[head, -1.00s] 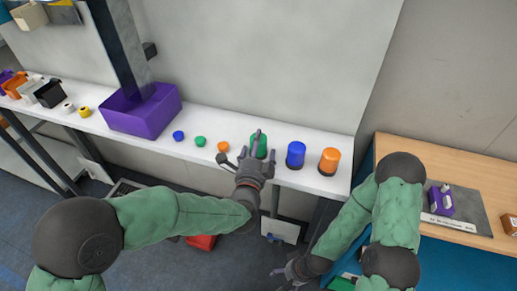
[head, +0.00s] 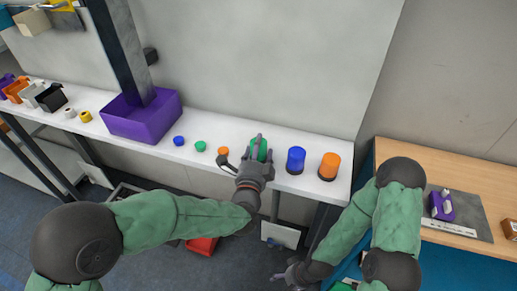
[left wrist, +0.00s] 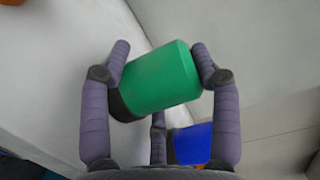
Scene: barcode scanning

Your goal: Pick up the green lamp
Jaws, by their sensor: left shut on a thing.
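The green lamp (head: 259,151) is a green cylinder with a dark base, partly hidden by my left gripper (head: 254,157) in the head view. In the left wrist view the green lamp (left wrist: 160,78) lies between the fingers of my left gripper (left wrist: 162,70), which is shut on it. The lamp looks tilted in that view; whether its base touches the white table (head: 330,194) I cannot tell. My right gripper (head: 287,272) hangs low at the lower middle of the head view, beside the table; its fingers are too small to read.
A blue lamp (head: 296,160) and an orange lamp (head: 329,166) stand just right of the green lamp. Blue, green and orange buttons (head: 200,146) lie to its left. A purple bin (head: 142,122) stands further left. A wooden desk (head: 440,180) is at the right.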

